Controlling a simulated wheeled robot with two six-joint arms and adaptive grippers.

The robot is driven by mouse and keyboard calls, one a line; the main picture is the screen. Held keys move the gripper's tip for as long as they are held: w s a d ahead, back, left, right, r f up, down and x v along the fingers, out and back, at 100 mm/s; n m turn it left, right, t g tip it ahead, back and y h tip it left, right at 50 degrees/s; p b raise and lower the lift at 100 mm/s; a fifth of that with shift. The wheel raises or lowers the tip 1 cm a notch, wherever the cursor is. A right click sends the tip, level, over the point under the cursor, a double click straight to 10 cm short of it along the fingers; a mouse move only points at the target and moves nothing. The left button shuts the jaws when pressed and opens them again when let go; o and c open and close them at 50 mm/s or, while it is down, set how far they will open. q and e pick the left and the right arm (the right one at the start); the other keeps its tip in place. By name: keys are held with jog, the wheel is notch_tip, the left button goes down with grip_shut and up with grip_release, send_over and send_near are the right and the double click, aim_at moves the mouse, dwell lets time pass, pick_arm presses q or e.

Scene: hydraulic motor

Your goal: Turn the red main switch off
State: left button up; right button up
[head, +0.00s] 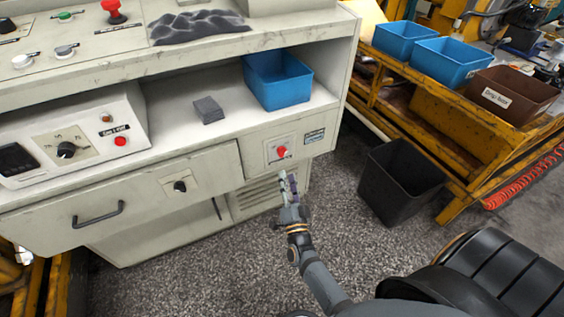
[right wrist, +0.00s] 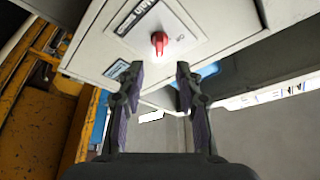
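The red main switch (head: 281,151) sits on a light plate on the right part of the cabinet front, below the shelf. It also shows in the right wrist view (right wrist: 159,41) as a red knob on a labelled plate, beyond the fingertips. My right gripper (head: 288,183) is just below and in front of the switch in the head view. In the right wrist view its two fingers (right wrist: 159,72) are apart with nothing between them, and they do not appear to touch the knob. My left gripper is not in view.
The grey cabinet (head: 216,160) has a drawer handle (head: 98,215) and a black knob (head: 180,187) left of the switch. A blue bin (head: 278,80) stands on the shelf above. A black waste bin (head: 400,183) stands on the floor to the right, beside a yellow bench (head: 440,118).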

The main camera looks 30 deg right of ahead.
aim_at(283, 156)
jog(key=x, duration=0.8)
jog(key=shift+f+b, duration=0.1)
jog(key=shift+b, duration=0.3)
grip_shut()
